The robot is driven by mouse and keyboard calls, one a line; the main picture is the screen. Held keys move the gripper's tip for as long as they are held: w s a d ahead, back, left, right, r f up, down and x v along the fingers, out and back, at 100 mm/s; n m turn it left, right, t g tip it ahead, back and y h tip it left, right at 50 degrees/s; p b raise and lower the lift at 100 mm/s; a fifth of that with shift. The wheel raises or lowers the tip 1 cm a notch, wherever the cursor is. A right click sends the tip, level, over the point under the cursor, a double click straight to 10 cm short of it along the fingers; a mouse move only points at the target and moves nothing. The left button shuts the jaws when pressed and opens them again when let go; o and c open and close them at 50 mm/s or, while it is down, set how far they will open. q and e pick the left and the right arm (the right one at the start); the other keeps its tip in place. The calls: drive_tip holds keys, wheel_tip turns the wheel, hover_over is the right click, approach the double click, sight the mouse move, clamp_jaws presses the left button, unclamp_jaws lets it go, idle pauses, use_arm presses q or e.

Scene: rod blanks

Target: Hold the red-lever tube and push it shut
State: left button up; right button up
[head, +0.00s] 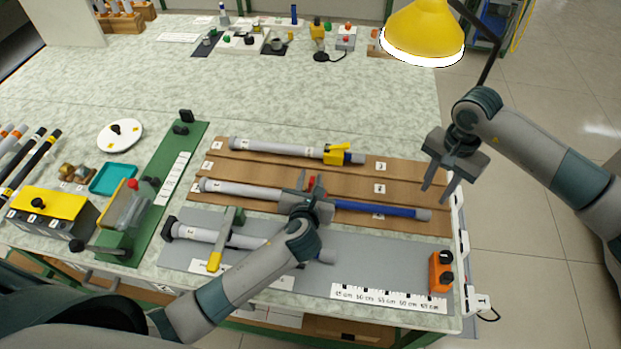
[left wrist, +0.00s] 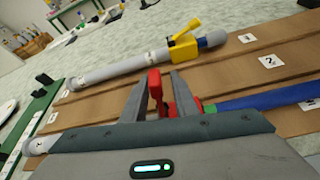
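The red-lever tube lies in the middle row of the brown board: a grey tube (head: 245,189) on the left, a red lever clamp (head: 312,183) and a blue inner rod (head: 375,208) sticking out to the right. My left gripper (head: 309,184) is over the clamp. In the left wrist view its fingers (left wrist: 162,88) stand either side of the red lever (left wrist: 154,84), with some gap showing; contact is not clear. The blue rod (left wrist: 265,97) runs right from a green collar. My right gripper (head: 438,186) is open and empty, above the board's right edge, apart from the rod's end.
A yellow-lever tube (head: 275,146) lies in the row behind. A third grey tube (head: 215,236) lies in front on a grey mat with a ruler (head: 385,298). An orange block (head: 440,271) stands at the front right. A yellow lamp (head: 424,30) hangs at the back right.

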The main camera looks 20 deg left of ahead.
sight(425, 211)
use_arm(q)
drive_tip(key=shift+w, duration=0.25)
drive_tip(key=shift+c, duration=0.7)
clamp_jaws()
use_arm(e)
drive_tip(key=w+m+g, duration=0.1)
drive_tip(key=m, duration=0.2)
drive_tip(key=w+r+m+g, duration=0.1)
drive_tip(key=m, duration=0.3)
drive_tip(key=w+m+g, duration=0.1)
drive_tip(key=m, duration=0.2)
drive_tip(key=shift+w+a+r+m, duration=0.2)
drive_tip(key=shift+w+r+m, duration=0.05)
drive_tip(key=shift+w+m, duration=0.1)
drive_tip(key=shift+f, duration=0.15)
drive_tip(key=x, duration=1.1)
drive_tip(key=shift+s+d+f, duration=0.15)
drive_tip(key=shift+d+f, duration=0.1)
drive_tip(key=shift+f, duration=0.15)
